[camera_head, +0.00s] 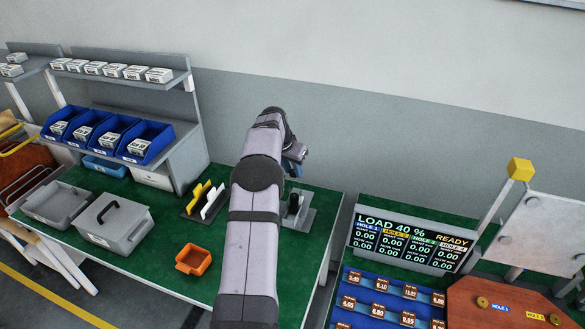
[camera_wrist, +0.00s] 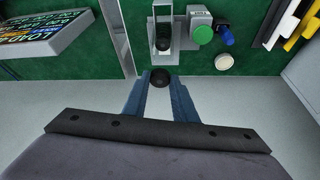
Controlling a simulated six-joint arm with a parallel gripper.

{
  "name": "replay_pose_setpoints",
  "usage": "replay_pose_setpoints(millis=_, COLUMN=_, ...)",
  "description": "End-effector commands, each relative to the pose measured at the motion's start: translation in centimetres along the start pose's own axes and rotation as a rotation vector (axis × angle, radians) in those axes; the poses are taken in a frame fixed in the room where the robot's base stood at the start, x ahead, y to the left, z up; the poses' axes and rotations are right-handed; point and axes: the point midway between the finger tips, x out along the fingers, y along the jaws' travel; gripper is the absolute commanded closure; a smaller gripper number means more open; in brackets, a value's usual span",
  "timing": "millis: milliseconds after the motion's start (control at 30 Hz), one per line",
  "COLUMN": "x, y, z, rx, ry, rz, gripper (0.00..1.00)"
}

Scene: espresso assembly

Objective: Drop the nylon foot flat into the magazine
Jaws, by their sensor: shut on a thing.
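My gripper (camera_wrist: 159,85) is shut on a small black round piece, the nylon foot (camera_wrist: 159,76), between its two blue fingertips in the wrist view. I cannot tell exactly how level the foot is. A grey fixture that looks like the magazine (camera_wrist: 180,14) stands ahead of the fingertips, with a dark round shape (camera_wrist: 163,44) at its near part. The foot is apart from the fixture. In the head view my gripper (camera_head: 297,158) is behind the arm, and the grey fixture (camera_head: 304,216) with a dark upright part stands on the green bench, partly hidden by my arm.
Beside the fixture are a green button (camera_wrist: 203,35), a blue knob (camera_wrist: 224,36) and a white round piece (camera_wrist: 224,61). White and yellow plates stand in a rack (camera_head: 203,203). An orange bin (camera_head: 193,261) and a grey lidded box (camera_head: 113,224) stand left. A display (camera_head: 412,240) stands right.

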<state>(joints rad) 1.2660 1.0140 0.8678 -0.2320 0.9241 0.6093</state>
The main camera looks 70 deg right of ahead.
Motion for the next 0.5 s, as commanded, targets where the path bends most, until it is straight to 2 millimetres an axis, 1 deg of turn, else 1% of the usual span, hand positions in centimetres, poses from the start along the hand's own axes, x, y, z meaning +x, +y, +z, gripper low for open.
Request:
replay_pose_setpoints(millis=33, x=0.6, y=0.0, z=0.3, rx=0.000, ry=-0.001, rz=0.000, gripper=0.96)
replay_pose_setpoints(millis=500, x=4.2, y=0.0, z=1.7, rx=0.000, ry=0.000, rz=0.000, gripper=0.96)
